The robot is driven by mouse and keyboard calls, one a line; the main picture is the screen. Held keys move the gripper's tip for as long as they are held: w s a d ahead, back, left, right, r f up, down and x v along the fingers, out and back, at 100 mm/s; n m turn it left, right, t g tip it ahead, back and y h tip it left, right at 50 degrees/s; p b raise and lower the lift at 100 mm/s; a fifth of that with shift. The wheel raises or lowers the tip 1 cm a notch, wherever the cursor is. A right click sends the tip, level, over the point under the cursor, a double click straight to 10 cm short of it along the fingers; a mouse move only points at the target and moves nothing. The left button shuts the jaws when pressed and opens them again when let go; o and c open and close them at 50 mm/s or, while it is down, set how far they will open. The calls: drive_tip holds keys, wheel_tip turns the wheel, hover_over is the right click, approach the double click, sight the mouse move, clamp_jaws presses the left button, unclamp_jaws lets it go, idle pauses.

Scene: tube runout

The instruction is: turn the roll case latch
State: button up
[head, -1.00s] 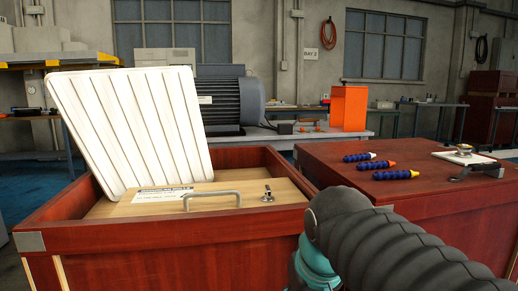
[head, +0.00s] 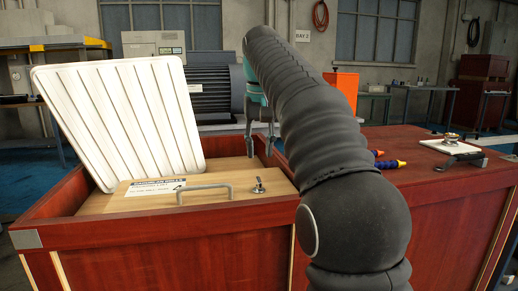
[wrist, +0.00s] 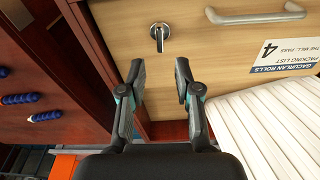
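The roll case (head: 165,258) is a red-brown wooden box with a pale wooden lid (head: 235,178). The metal latch (head: 259,186) is a small turn-piece on a round base at the lid's right end, beside a grey bar handle (head: 205,189). In the wrist view the latch (wrist: 159,36) lies beyond my fingertips, roughly in line with the gap between them, and its lever points down the picture. My gripper (head: 261,152) is open and empty, pointing down, behind and above the latch. In the wrist view my gripper (wrist: 160,70) does not touch the latch.
A white ribbed panel (head: 118,125) leans upright in the case behind the lid. A red-brown cabinet (head: 430,190) stands to the right, with blue tubes (head: 388,164) and a white plate (head: 455,146) on top. My arm hides part of it.

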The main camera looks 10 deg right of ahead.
sight(259, 180)
drive_tip(key=shift+w+f+b, duration=0.1)
drive_tip(key=shift+w+f, duration=0.1)
drive_tip(key=shift+f, duration=1.1)
drive_tip(key=shift+w+f+b, duration=0.1)
drive_tip(key=shift+w+f, duration=0.15)
drive_tip(key=shift+f, duration=1)
drive_tip(key=shift+w+f+b, duration=0.1)
drive_tip(key=shift+w+f, duration=0.1)
drive_tip(key=shift+f, duration=1.1)
drive_tip(key=shift+f, duration=0.15)
drive_tip(key=shift+c, duration=0.3)
clamp_jaws()
